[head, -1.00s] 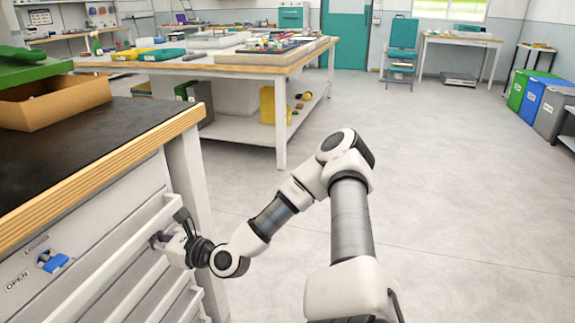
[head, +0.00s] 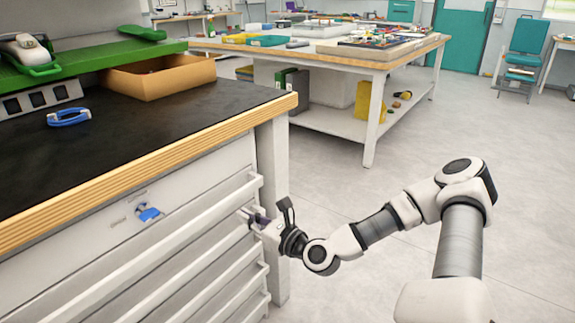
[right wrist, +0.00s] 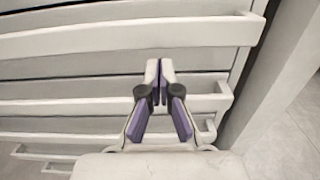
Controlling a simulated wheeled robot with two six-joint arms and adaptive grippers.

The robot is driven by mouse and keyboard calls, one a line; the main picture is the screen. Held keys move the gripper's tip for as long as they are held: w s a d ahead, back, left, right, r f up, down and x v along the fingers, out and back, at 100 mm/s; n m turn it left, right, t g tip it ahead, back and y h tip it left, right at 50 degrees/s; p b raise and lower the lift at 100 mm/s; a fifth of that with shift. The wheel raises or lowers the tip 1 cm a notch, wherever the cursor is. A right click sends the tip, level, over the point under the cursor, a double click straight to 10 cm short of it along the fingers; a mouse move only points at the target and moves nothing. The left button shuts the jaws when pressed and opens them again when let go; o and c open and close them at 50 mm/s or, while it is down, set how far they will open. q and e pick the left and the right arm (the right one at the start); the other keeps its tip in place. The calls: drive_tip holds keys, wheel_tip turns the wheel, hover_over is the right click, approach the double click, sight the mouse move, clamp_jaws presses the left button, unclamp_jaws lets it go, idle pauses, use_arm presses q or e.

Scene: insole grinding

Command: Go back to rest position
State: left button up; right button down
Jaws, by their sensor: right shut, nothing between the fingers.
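My right gripper (head: 250,216) is shut and empty. In the head view it is close to the right end of the drawer handles on the workbench's white drawer front (head: 70,265). In the right wrist view the gripper (right wrist: 158,72) has its purple-padded fingers together, in front of the long white handles (right wrist: 110,38). Whether it touches a handle I cannot tell. My left gripper is not in view.
A cluttered table (head: 375,62) stands behind. The floor (head: 350,190) between is open.

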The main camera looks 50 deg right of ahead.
drive_tip(key=s+p, duration=0.7)
drive_tip(key=p, duration=0.1)
drive_tip(key=shift+s+f, duration=0.2)
drive_tip(key=shift+s, duration=0.2)
